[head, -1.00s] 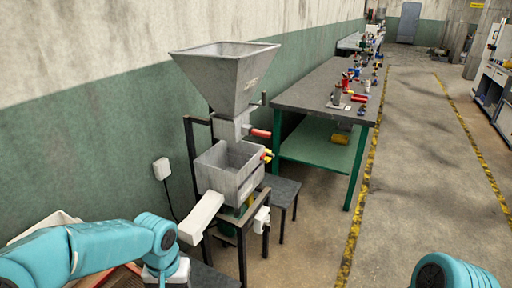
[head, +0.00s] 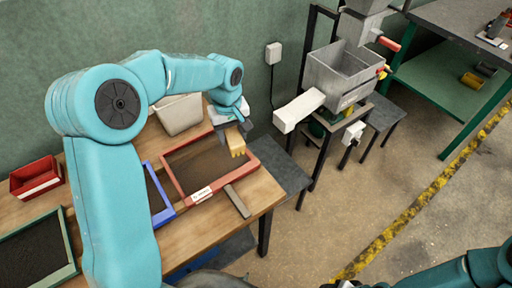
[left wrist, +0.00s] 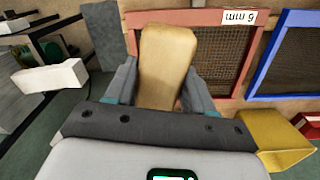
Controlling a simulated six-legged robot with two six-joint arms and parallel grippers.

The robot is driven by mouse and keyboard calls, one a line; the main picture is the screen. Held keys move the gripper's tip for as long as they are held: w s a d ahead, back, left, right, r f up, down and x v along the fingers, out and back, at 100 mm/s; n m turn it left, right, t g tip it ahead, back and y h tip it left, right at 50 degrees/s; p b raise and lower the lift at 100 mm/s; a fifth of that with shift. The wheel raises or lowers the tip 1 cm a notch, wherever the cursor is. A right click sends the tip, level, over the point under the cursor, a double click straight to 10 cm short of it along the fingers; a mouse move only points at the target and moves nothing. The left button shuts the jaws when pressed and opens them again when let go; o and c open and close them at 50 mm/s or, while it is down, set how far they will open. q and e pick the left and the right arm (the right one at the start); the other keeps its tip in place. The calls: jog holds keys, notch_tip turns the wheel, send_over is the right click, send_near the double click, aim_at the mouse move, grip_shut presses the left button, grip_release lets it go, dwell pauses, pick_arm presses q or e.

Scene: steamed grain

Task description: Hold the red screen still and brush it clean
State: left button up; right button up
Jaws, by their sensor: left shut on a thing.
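The red screen (head: 249,185) is a red-framed mesh lying flat on the wooden bench; a white label sits on its front edge. It also shows in the left wrist view (left wrist: 196,17), its label reading 6 mm. My left gripper (head: 231,128) is over the screen's far right corner, shut on a tan block-shaped brush (head: 236,144). In the left wrist view the brush (left wrist: 167,62) stands between the fingers and covers part of the screen; whether it touches the mesh is unclear. My right arm enters at bottom right; its gripper (head: 346,284) is mostly cut off.
A blue-framed screen (head: 163,216) lies left of the red one, partly behind my left arm. A grey bar (head: 237,201) lies right of it. A pale bin (head: 180,114) stands behind. The hopper machine's white chute (head: 299,110) is close right. A red tray (head: 35,178) sits left.

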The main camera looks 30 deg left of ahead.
pick_arm(q)
jog(key=s+a+n+p, duration=0.1)
jog(key=s+a+n, duration=0.15)
jog(key=a, duration=0.65)
notch_tip(320, 180, down, 7)
jog(key=b, duration=0.5)
jog(key=shift+a+r, duration=0.15)
jog(key=shift+r, duration=0.05)
pick_arm(e)
notch_tip(320, 180, down, 3)
jog(key=shift+f, duration=0.1)
jog(key=shift+c, duration=0.4)
